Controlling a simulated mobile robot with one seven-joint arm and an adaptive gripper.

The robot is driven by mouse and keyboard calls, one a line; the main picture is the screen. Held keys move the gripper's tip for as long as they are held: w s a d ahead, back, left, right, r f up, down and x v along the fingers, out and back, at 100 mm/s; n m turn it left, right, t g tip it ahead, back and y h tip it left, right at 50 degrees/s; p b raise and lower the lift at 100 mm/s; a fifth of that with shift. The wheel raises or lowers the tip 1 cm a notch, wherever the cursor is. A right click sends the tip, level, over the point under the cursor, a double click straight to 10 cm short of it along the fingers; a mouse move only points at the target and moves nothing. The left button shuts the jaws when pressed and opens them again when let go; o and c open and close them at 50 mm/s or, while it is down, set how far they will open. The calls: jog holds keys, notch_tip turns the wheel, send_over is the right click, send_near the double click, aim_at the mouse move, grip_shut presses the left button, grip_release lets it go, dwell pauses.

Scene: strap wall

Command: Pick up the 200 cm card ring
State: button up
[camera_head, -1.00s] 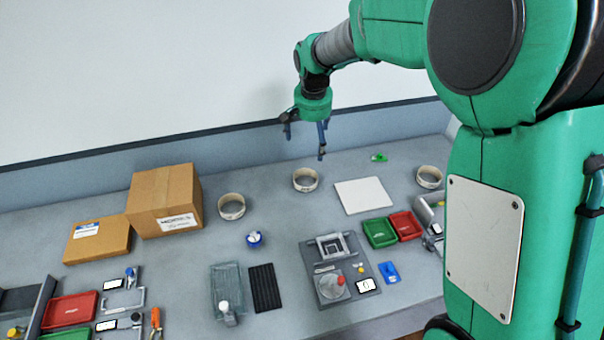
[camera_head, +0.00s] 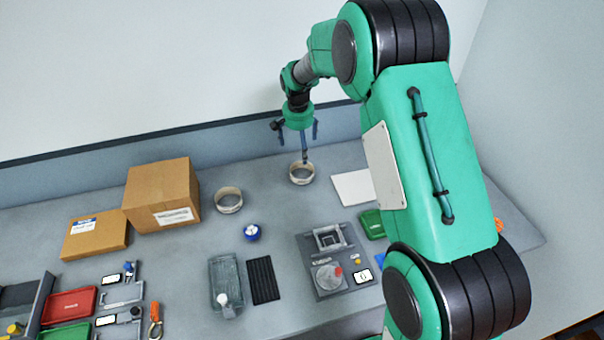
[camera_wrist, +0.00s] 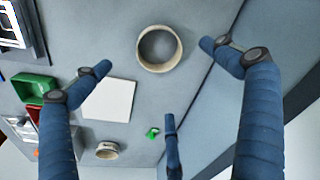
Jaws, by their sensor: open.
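Pale card rings stand on the grey bench; I cannot read any length mark on them. In the head view one ring (camera_head: 302,181) is right below my gripper (camera_head: 297,142), and another ring (camera_head: 229,209) is farther left. In the wrist view the near ring (camera_wrist: 158,68) lies at upper middle, and a different ring (camera_wrist: 107,157) is at lower left beyond the white sheet. My gripper (camera_wrist: 160,78) has its three blue fingers spread, pointing down above the near ring, with nothing between them.
A white sheet (camera_head: 353,187) lies right of the near ring, with a small green object (camera_wrist: 153,133) beyond it. Cardboard boxes (camera_head: 160,195) stand at left. A blue-white roll (camera_head: 252,232), a grey device (camera_head: 333,262) and trays are nearer. The wall runs close behind the rings.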

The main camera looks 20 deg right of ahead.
jog(key=b, duration=0.2)
send_near(302, 175)
jog(key=shift+f, duration=0.4)
jog(key=shift+d, duration=0.1)
jog(key=shift+w+d+f+b, duration=0.1)
jog(key=shift+f+b, duration=0.15)
jog(key=shift+f, duration=1.05)
jog(key=shift+w+d+f+b, duration=0.1)
jog(key=shift+f+b, duration=0.1)
jog(key=shift+f, duration=1.1)
jog(key=c, duration=0.8)
